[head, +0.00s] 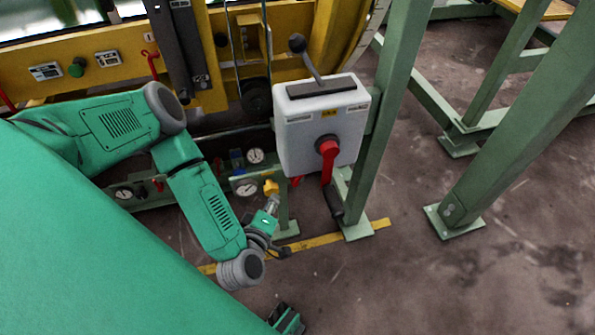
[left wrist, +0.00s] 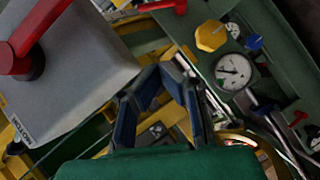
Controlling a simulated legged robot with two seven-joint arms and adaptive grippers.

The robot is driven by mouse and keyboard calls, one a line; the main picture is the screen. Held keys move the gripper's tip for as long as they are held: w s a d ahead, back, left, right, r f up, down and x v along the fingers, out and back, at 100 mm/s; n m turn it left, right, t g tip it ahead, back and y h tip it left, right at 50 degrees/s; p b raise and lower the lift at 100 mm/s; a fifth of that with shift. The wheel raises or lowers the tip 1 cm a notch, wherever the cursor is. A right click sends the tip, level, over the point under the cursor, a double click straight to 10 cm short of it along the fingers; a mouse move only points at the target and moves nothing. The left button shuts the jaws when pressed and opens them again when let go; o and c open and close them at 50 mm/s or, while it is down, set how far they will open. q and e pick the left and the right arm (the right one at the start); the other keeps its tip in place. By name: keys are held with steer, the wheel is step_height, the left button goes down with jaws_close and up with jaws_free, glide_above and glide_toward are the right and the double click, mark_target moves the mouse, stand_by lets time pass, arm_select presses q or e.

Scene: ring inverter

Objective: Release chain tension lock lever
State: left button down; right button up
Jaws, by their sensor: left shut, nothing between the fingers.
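No lever is labelled readably as the chain tension lock. A lever with a dark ball knob (head: 297,43) rises tilted above the grey box (head: 310,135). A red handle (head: 328,160) hangs down on the box's front; it also shows at the upper left of the left wrist view (left wrist: 35,35). My left gripper (head: 272,203) is below and left of the box, close to a yellow knob (head: 271,187). In the left wrist view the blue fingers (left wrist: 162,68) come together at the tips, empty, apart from the red handle and yellow knob (left wrist: 211,36).
Round gauges (head: 246,187) sit on a green panel left of the box. A green post (head: 388,110) stands right of it. A yellow beam (head: 90,60) with dark cylinders (head: 182,50) runs behind. Bare floor (head: 420,270) is free at lower right.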

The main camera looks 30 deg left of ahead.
arm_select(q)
steer(key=w+f+b, duration=0.4)
steer(key=w+b, duration=0.1)
steer(key=w, duration=0.7)
steer(key=shift+w+a+f, duration=0.15)
steer(key=shift+w+a, duration=0.05)
steer(key=shift+a, duration=0.25)
steer(key=shift+a, duration=0.1)
